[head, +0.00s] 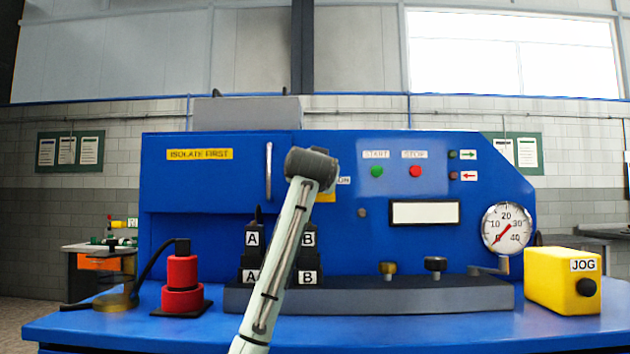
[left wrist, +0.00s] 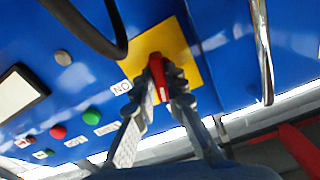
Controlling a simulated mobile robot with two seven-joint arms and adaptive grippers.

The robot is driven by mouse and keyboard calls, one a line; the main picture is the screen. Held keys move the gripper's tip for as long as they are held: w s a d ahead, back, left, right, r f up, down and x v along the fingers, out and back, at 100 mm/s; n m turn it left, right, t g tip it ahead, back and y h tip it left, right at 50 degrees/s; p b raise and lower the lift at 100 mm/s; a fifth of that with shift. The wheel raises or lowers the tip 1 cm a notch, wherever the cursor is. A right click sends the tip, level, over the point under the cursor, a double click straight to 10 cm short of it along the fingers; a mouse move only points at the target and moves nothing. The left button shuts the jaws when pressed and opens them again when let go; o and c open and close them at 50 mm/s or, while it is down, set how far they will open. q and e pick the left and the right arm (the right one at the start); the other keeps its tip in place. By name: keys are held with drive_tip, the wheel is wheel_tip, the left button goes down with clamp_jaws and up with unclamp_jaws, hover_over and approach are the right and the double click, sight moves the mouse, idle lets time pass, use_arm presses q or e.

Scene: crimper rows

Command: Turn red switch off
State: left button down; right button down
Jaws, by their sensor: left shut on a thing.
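The red switch (left wrist: 156,68) is a red handle on a yellow plate (left wrist: 168,44) on the blue machine front. In the left wrist view, my left gripper (left wrist: 160,88) is shut on the red handle, with a finger on each side. A white ON label (left wrist: 121,88) sits beside the plate. In the head view, my arm reaches up across the middle and hides the switch and the gripper. Only a bit of the yellow plate (head: 326,197) and part of the label (head: 344,181) show there. My right gripper is in neither view.
A door handle (head: 268,172) stands out left of my wrist. START (head: 377,171) and STOP (head: 415,171) buttons and a gauge (head: 508,228) are to the right.

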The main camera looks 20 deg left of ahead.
use_arm(q)
drive_tip(key=shift+n, duration=1.5)
drive_tip(key=c, duration=1.6)
unclamp_jaws()
drive_tip(key=shift+o, duration=0.2)
drive_tip(key=v, duration=1.2)
